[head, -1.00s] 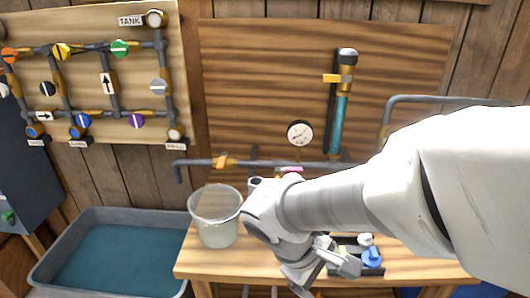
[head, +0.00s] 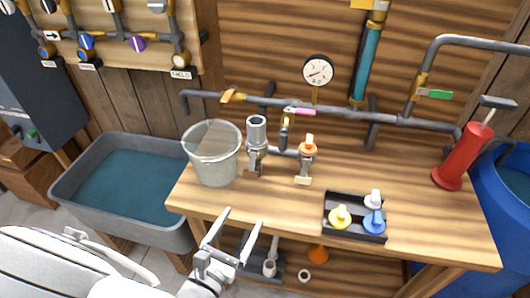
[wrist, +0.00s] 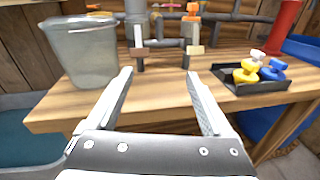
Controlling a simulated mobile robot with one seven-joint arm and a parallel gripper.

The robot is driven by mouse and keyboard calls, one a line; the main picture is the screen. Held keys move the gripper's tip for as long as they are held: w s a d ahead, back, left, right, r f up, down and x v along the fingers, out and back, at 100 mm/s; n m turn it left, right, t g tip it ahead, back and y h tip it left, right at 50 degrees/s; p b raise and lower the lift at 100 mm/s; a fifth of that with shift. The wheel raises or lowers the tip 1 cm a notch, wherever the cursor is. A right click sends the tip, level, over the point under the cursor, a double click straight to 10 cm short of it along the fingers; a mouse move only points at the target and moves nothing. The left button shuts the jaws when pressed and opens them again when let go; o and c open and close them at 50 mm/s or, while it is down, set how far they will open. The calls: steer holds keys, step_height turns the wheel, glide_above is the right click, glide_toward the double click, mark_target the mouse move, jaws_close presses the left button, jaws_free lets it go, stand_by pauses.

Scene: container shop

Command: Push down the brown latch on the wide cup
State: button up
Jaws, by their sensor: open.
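The wide cup (head: 256,132) is the open grey mouth on top of an upright pipe fitting at the back of the wooden bench. A brown latch (head: 253,172) sticks out at the fitting's foot; it also shows in the wrist view (wrist: 140,52). Beside it to the right, an orange-topped fitting (head: 308,150) has a cream latch (head: 303,180). My gripper (head: 240,220) is open and empty in front of the bench's front edge, apart from both latches. In the wrist view my gripper (wrist: 158,73) has its fingers spread, with both latches beyond them.
A clear bucket (head: 213,155) stands just left of the wide cup. A black tray (head: 352,230) with yellow, blue and white knobbed pieces lies at the right front. A red pump (head: 462,158) stands at the far right. A water trough (head: 125,185) is left of the bench.

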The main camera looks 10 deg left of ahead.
mark_target(250, 176)
steer(key=w+n+y, duration=0.1)
steer(key=w, duration=0.4)
steer(key=w+f+n+y, duration=0.1)
steer(key=w, duration=0.5)
steer(key=w+t+y+b, duration=0.1)
steer(key=w, duration=0.4)
steer(key=shift+w+a+f+n, duration=0.25)
steer(key=shift+a+f+n, duration=0.05)
steer(key=shift+f+n, duration=0.1)
